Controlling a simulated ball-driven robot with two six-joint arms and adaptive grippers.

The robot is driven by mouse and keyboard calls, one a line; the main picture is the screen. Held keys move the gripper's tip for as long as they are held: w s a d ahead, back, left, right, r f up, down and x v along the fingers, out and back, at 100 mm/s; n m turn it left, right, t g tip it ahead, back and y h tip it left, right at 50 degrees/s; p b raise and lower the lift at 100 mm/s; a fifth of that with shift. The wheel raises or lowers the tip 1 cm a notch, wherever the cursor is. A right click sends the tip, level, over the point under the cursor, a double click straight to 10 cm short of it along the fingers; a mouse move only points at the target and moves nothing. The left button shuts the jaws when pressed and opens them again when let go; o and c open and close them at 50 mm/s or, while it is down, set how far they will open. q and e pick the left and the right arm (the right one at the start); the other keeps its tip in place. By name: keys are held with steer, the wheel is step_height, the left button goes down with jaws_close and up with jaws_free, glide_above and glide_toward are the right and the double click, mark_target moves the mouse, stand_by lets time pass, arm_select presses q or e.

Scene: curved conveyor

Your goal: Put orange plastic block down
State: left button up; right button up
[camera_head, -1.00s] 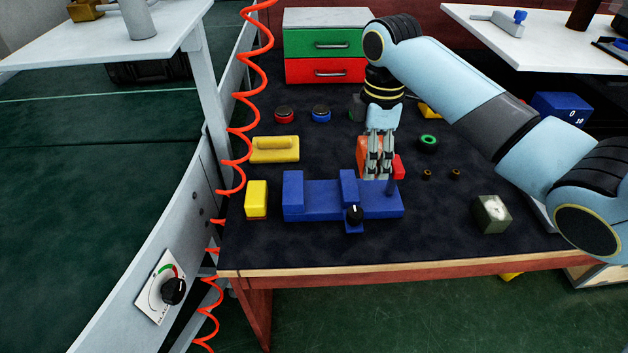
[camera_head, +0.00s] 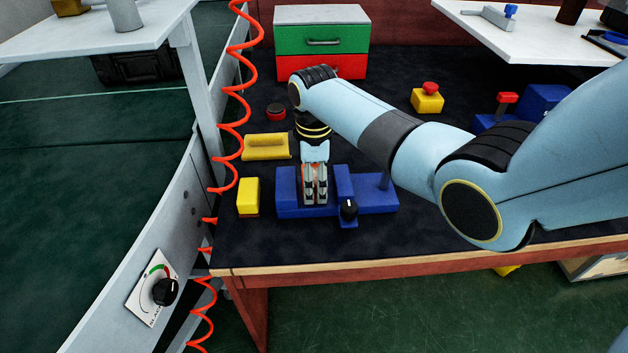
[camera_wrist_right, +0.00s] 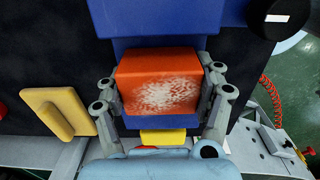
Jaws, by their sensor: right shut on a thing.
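The orange plastic block (camera_wrist_right: 158,82) shows large in the right wrist view, with a pale worn patch on its face. My right gripper (camera_wrist_right: 162,92) is shut on it, with a finger on each side. In the head view the right gripper (camera_head: 315,188) is over the left part of the blue fixture (camera_head: 375,200), and the block is mostly hidden behind the fingers. The blue fixture also shows around the block in the right wrist view (camera_wrist_right: 165,22). I cannot tell whether the block touches the fixture. My left gripper is not in view.
A yellow block (camera_head: 248,196) stands left of the fixture, and a yellow handled piece (camera_head: 266,147) lies behind it. A black knob (camera_head: 348,208) is on the fixture's front. A red coiled cable (camera_head: 232,110) hangs at the left. The table's front strip is clear.

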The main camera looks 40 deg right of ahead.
steer(key=o, duration=1.3)
steer(key=shift+f, duration=0.1)
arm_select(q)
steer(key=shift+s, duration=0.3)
arm_select(e)
steer(key=shift+r, duration=0.25)
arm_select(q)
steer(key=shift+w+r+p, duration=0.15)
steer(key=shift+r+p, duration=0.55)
arm_select(e)
step_height(320, 180, up, 12)
steer(key=shift+f, duration=0.15)
